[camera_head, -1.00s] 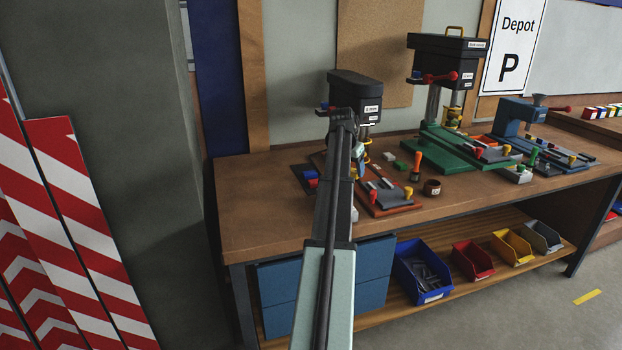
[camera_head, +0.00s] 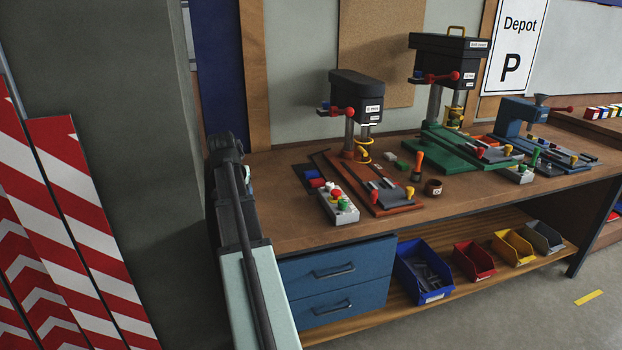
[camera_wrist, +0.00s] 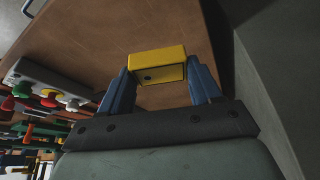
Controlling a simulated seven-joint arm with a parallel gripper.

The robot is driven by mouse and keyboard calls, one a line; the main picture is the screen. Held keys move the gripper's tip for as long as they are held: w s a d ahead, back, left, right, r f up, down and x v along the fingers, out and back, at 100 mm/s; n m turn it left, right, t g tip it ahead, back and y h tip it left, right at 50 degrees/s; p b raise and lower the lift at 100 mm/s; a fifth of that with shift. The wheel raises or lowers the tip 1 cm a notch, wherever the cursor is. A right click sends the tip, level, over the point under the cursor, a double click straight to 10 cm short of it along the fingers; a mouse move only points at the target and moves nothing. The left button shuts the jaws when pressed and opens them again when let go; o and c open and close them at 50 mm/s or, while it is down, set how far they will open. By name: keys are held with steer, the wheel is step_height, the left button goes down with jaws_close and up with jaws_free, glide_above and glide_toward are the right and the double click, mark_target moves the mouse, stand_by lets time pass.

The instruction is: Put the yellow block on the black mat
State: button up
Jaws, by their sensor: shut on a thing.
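The yellow block (camera_wrist: 157,58) sits between the two blue fingers of my gripper (camera_wrist: 158,76) in the wrist view. The gripper is shut on it, with the brown bench top seen beyond it. In the head view my arm reaches to the bench's left end, and it hides the fingers and the block. The black mat (camera_head: 301,173) lies on the bench to the right of my arm. A blue block (camera_head: 311,174) and a red block (camera_head: 317,183) are on or at the mat. I cannot make out the mat in the wrist view.
A grey control box (camera_head: 338,207) with coloured knobs stands just in front of the mat. A drill press (camera_head: 357,100) with an orange base rises to its right. The bench's left front top (camera_head: 285,225) is bare. A grey pillar (camera_head: 150,150) stands left of the bench.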

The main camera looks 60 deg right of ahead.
steer(key=w+a+n+t+y, duration=0.1)
steer(key=w+a+n, duration=0.25)
steer(key=a, duration=1.05)
steer(key=w+a+n, duration=0.2)
steer(key=w+a, duration=0.3)
steer(key=a, duration=0.9)
steer(key=w+a+n+t+y, duration=0.15)
steer(key=w+a, duration=0.35)
steer(key=a, duration=0.9)
step_height(320, 180, up, 18)
steer(key=m+g+h, duration=0.1)
steer(key=m+h, duration=0.1)
steer(key=m, duration=0.2)
glide_above(305, 168)
steer(key=s+a, duration=0.1)
steer(key=shift+n, duration=0.3)
step_height(305, 168, down, 28)
steer(key=shift+s+r, duration=0.1)
steer(key=shift+r, duration=0.1)
steer(key=shift+f, duration=0.15)
steer(key=o, duration=1.1)
